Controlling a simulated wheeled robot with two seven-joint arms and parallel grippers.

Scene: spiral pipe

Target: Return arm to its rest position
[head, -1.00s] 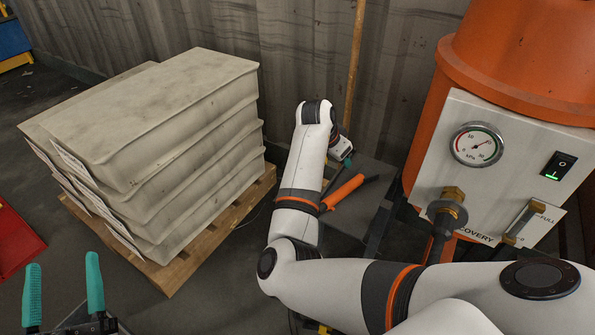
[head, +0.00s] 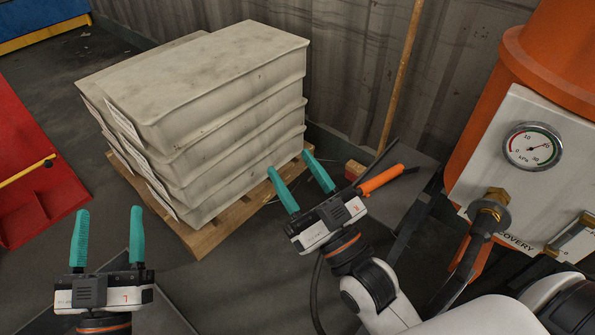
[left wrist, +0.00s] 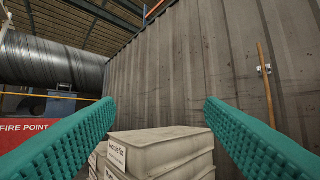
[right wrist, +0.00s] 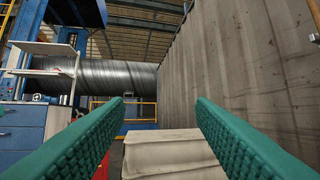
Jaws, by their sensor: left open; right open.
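My left gripper (head: 107,240) is at the lower left of the head view, its two teal fingers pointing up and apart with nothing between them. My right gripper (head: 301,178) is near the middle of the head view, in front of the right part of the stacked grey tubs. Its teal fingers are apart and empty. Both wrist views look forward between spread fingers, past the tubs to the corrugated wall. My right arm (head: 480,318) comes in from the lower right and is bent at the wrist.
Stacked grey tubs (head: 200,110) stand on a wooden pallet (head: 212,232). An orange-handled tool (head: 382,179) lies on a dark stand (head: 405,205) right of my right gripper. An orange machine (head: 545,55) with a gauge (head: 532,149) stands at right. A red panel (head: 40,165) is at left. Dark floor is open between the grippers.

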